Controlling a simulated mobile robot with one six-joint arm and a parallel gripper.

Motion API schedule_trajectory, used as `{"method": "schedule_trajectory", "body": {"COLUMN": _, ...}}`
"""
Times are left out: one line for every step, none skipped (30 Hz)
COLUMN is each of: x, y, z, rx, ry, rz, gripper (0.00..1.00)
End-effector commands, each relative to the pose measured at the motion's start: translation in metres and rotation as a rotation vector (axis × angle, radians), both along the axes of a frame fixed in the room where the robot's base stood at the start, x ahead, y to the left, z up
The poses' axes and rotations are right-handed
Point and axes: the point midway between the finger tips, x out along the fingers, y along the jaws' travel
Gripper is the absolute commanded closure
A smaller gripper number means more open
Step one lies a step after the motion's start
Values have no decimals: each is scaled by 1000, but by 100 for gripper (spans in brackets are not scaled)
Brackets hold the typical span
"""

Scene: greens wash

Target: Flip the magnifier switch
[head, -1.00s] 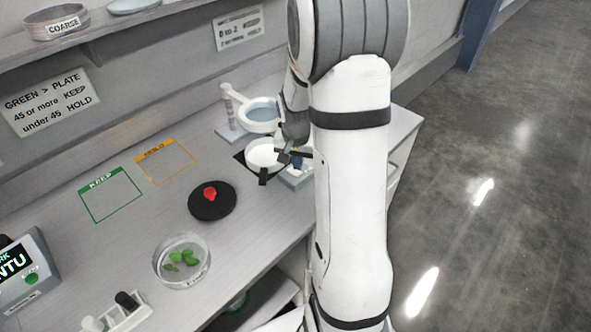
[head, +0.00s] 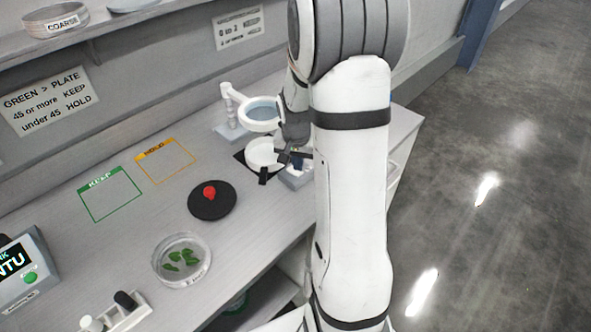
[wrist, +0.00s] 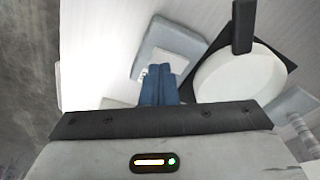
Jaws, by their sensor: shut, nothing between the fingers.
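The magnifier (head: 262,113) is a round lens in a white ring on a post at the back of the bench. A small pale grey box (head: 295,179) sits in front of it, near the bench's right end; it also shows in the wrist view (wrist: 177,42). My gripper (head: 298,163) is over this box, pointing down. In the wrist view its blue fingers (wrist: 159,82) are together and empty, with their tips at the box's near edge. A small white part shows beside the tips; I cannot tell whether it is the switch or whether they touch it.
A white dish (head: 262,151) with a black handle lies on a black mat, close beside my gripper. A black disc (head: 222,203) with a red piece and a clear dish (head: 159,262) of green leaves are farther left. The bench between them is clear.

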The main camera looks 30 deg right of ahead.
Motion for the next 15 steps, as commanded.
{"method": "schedule_trajectory", "body": {"x": 0, "y": 0, "z": -2, "rx": 0, "ry": 0, "rz": 0, "gripper": 100}}
{"method": "schedule_trajectory", "body": {"x": 0, "y": 0, "z": -2, "rx": 0, "ry": 0, "rz": 0, "gripper": 100}}
{"method": "schedule_trajectory", "body": {"x": 0, "y": 0, "z": -3, "rx": 0, "ry": 0, "rz": 0, "gripper": 100}}
{"method": "schedule_trajectory", "body": {"x": 0, "y": 0, "z": -3, "rx": 0, "ry": 0, "rz": 0, "gripper": 100}}
{"method": "schedule_trajectory", "body": {"x": 0, "y": 0, "z": -4, "rx": 0, "ry": 0, "rz": 0, "gripper": 100}}
{"method": "schedule_trajectory", "body": {"x": 0, "y": 0, "z": -4, "rx": 0, "ry": 0, "rz": 0, "gripper": 100}}
{"method": "schedule_trajectory", "body": {"x": 0, "y": 0, "z": -5, "rx": 0, "ry": 0, "rz": 0, "gripper": 100}}
{"method": "schedule_trajectory", "body": {"x": 0, "y": 0, "z": -5, "rx": 0, "ry": 0, "rz": 0, "gripper": 100}}
{"method": "schedule_trajectory", "body": {"x": 0, "y": 0, "z": -6, "rx": 0, "ry": 0, "rz": 0, "gripper": 100}}
{"method": "schedule_trajectory", "body": {"x": 0, "y": 0, "z": -6, "rx": 0, "ry": 0, "rz": 0, "gripper": 100}}
{"method": "schedule_trajectory", "body": {"x": 0, "y": 0, "z": -7, "rx": 0, "ry": 0, "rz": 0, "gripper": 100}}
{"method": "schedule_trajectory", "body": {"x": 0, "y": 0, "z": -7, "rx": 0, "ry": 0, "rz": 0, "gripper": 100}}
{"method": "schedule_trajectory", "body": {"x": 0, "y": 0, "z": -8, "rx": 0, "ry": 0, "rz": 0, "gripper": 100}}
{"method": "schedule_trajectory", "body": {"x": 0, "y": 0, "z": -8, "rx": 0, "ry": 0, "rz": 0, "gripper": 100}}
{"method": "schedule_trajectory", "body": {"x": 0, "y": 0, "z": -9, "rx": 0, "ry": 0, "rz": 0, "gripper": 100}}
